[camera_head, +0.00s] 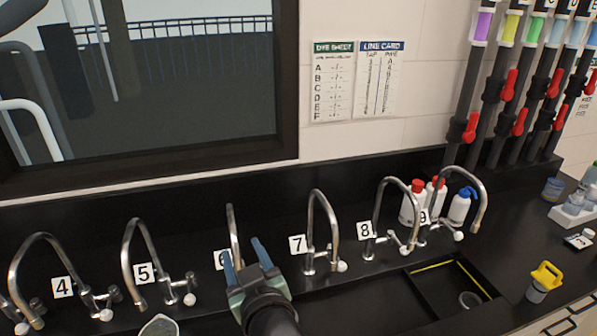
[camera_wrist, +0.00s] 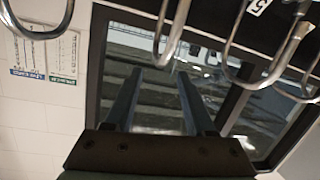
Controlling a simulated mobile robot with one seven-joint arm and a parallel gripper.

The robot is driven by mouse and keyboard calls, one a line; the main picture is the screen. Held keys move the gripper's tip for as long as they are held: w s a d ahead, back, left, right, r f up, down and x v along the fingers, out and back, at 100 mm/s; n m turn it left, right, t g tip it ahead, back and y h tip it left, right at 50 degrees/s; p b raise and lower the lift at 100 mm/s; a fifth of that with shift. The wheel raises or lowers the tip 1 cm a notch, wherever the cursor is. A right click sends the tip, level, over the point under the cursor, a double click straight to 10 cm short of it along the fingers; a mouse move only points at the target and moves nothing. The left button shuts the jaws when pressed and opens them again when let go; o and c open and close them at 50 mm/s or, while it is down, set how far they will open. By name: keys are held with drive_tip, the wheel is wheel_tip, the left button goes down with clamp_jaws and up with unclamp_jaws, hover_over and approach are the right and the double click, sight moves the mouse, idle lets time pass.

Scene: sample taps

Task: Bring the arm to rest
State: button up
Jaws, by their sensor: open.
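My gripper (camera_head: 247,267) is in front of the tap labelled 6 (camera_head: 232,232) in the head view and partly covers it. Its two blue fingers stand apart with nothing between them. In the wrist view my gripper (camera_wrist: 158,82) also shows both fingers parallel and apart, with the window behind them. That view appears upside down, with the curved taps (camera_wrist: 250,62) along its top edge. I cannot tell how close the fingers are to the tap.
Taps 4 (camera_head: 62,287), 5 (camera_head: 145,273), 7 (camera_head: 310,245) and 8 (camera_head: 366,229) line the dark counter. Squeeze bottles (camera_head: 410,205) stand near tap 9. A yellow-topped container (camera_head: 541,283) stands at right beside a dark tray (camera_head: 420,286). Coloured tubes with red valves (camera_head: 509,85) hang at upper right.

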drive_tip(key=s+d+r+m+t+h, duration=0.1)
drive_tip(key=s+d+r+t, duration=0.15)
drive_tip(key=r, duration=1.05)
drive_tip(key=s+d+r+m+t+h, duration=0.1)
drive_tip(key=s+d+r+m+t, duration=0.2)
drive_tip(key=r, duration=1)
drive_tip(key=s+d+r+m+t+h, duration=0.1)
drive_tip(key=s+d+r+t+h, duration=0.1)
drive_tip(key=s+r, duration=0.4)
drive_tip(key=s+d+r+m+t+h+b, duration=0.1)
drive_tip(key=s+d+r+t+h, duration=0.1)
drive_tip(key=s+r+t, duration=0.3)
wheel_tip(320, 180, up, 4)
drive_tip(key=shift+s+r, duration=0.25)
drive_tip(key=shift+s, duration=0.2)
